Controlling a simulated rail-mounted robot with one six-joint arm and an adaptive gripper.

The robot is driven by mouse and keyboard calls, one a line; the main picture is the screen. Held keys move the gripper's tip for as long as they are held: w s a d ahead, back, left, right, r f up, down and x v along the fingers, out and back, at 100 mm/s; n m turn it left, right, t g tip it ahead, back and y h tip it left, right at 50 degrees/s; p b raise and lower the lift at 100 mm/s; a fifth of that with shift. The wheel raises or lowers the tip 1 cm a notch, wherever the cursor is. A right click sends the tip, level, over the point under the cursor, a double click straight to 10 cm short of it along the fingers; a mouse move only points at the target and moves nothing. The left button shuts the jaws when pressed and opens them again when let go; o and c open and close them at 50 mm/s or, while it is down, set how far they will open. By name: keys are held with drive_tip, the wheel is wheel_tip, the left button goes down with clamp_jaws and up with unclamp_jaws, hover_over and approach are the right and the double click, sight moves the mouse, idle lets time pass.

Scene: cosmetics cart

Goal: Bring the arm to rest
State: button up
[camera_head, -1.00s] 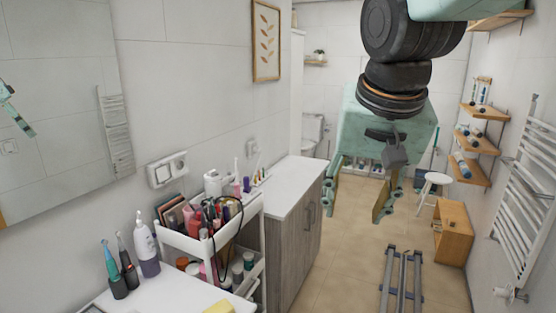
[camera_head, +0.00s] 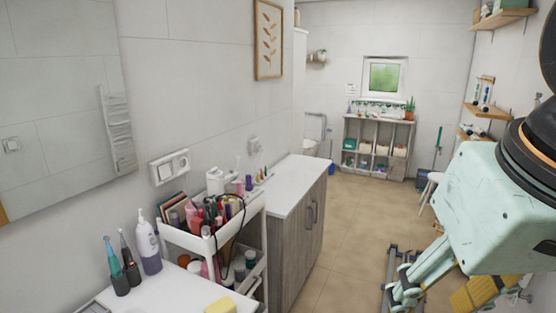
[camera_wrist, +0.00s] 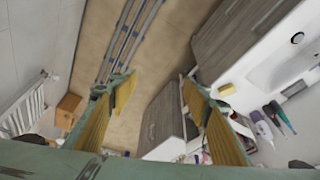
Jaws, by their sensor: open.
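My gripper (camera_head: 430,296) is at the right edge of the head view, its pale green body large and close, with its fingers pointing down and left. In the wrist view my gripper (camera_wrist: 157,95) shows two yellow-padded fingers spread wide apart with nothing held between them. It hangs over the open floor, to the right of the cosmetics cart and clear of it. Part of the arm is cut off by the right edge of the head view.
The white cosmetics cart (camera_head: 190,240) is full of bottles and brushes. A wood-front cabinet (camera_head: 298,235) stands beside it. Rails (camera_head: 391,268) run along the floor. Wall shelves (camera_head: 487,111) are at the right, close to the arm. The middle floor (camera_head: 350,225) is clear.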

drive_tip(key=shift+s+d+f, duration=0.1)
drive_tip(key=shift+s+f, duration=0.15)
drive_tip(key=shift+s, duration=0.4)
drive_tip(key=shift+s+d+f, duration=0.1)
drive_tip(key=shift+s+f, duration=0.2)
drive_tip(key=shift+s, duration=0.35)
drive_tip(key=shift+s+f, duration=0.25)
drive_tip(key=shift+s, duration=0.4)
